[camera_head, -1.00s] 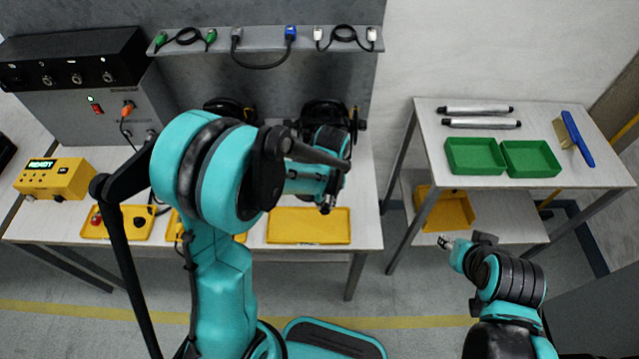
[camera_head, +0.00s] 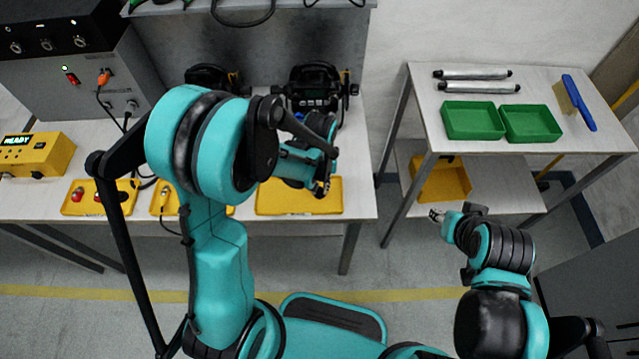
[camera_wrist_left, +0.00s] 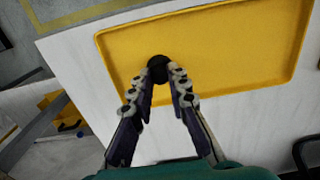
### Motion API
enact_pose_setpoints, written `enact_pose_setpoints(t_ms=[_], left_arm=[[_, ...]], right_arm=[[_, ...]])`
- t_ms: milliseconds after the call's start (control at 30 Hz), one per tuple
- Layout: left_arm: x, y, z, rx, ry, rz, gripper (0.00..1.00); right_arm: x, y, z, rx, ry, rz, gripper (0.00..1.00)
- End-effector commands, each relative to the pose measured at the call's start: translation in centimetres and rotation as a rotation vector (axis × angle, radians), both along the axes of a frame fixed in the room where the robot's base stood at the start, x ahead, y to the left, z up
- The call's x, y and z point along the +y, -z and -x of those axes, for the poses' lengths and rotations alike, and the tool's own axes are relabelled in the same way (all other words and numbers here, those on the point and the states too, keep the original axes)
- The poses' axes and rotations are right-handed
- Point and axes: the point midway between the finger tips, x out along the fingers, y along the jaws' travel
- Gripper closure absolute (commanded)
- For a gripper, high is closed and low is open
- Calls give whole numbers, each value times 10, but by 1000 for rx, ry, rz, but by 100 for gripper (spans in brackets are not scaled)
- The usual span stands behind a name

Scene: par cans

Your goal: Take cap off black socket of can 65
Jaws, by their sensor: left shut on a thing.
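My left gripper (camera_head: 321,190) reaches over the right-hand yellow tray (camera_head: 275,206). In the left wrist view, my left gripper (camera_wrist_left: 166,78) is shut on a small round black cap (camera_wrist_left: 157,64), with the yellow tray (camera_wrist_left: 230,45) behind it. Whether the cap touches the tray is hard to tell. A black par can (camera_head: 312,85) stands on the bench behind my left wrist, and another par can (camera_head: 208,76) is partly hidden by my arm. No can number is readable, and their sockets are hidden. My right gripper (camera_head: 437,215) hangs near the side table; its jaws are too small to read.
Other yellow trays (camera_head: 100,196) hold small red and black parts. A yellow box (camera_head: 35,155) reads READY. The side table (camera_head: 500,85) carries green bins (camera_head: 472,121), grey tubes (camera_head: 478,88) and a blue-handled brush (camera_head: 580,102). The right-hand tray looks otherwise empty.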

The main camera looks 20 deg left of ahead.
Motion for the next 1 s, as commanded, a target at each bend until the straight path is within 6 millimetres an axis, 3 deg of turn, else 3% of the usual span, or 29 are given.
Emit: enact_pose_setpoints(t_ms=[367, 400, 500, 833, 1000], left_arm=[[0, 8, 0, 0, 0, 0, 100], [0, 8, 0, 0, 0, 0, 81], [0, 8, 0, 0, 0, 0, 60], [0, 6, 0, 0, 0, 0, 60], [0, -15, 0, 0, 0, 0, 60]], right_arm=[[0, 6, 0, 0, 0, 0, 60], [0, 6, 0, 0, 0, 0, 60], [0, 6, 0, 0, 0, 0, 60], [0, 6, 0, 0, 0, 0, 60], [0, 6, 0, 0, 0, 0, 60]])
